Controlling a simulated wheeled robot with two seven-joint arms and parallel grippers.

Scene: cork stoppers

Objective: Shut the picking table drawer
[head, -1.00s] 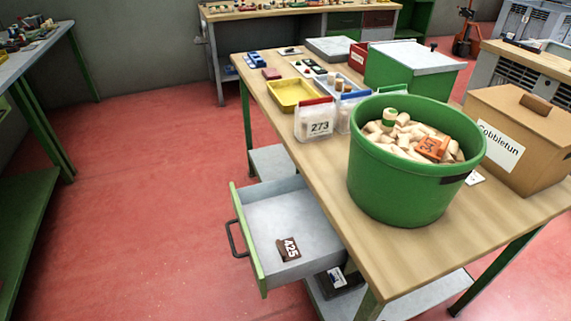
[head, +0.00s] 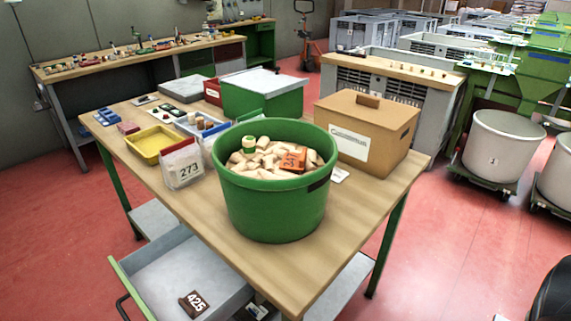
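The picking table (head: 340,217) has a wooden top and green legs. Its drawer (head: 170,274) is pulled out on the near left side, with a green front (head: 131,290) and a dark handle (head: 122,306) at the lower left edge of the view. The drawer has a grey inside and holds a dark block marked 425 (head: 194,304). Its near part is cut off by the bottom of the picture. Neither of my grippers shows in the head view.
On the table stand a green tub of corks (head: 275,208), a cardboard box (head: 365,133), a green bin (head: 262,98), a yellow tray (head: 150,144) and a bag marked 273 (head: 181,165). Red floor is free left of the drawer. White tubs (head: 500,146) stand at the right.

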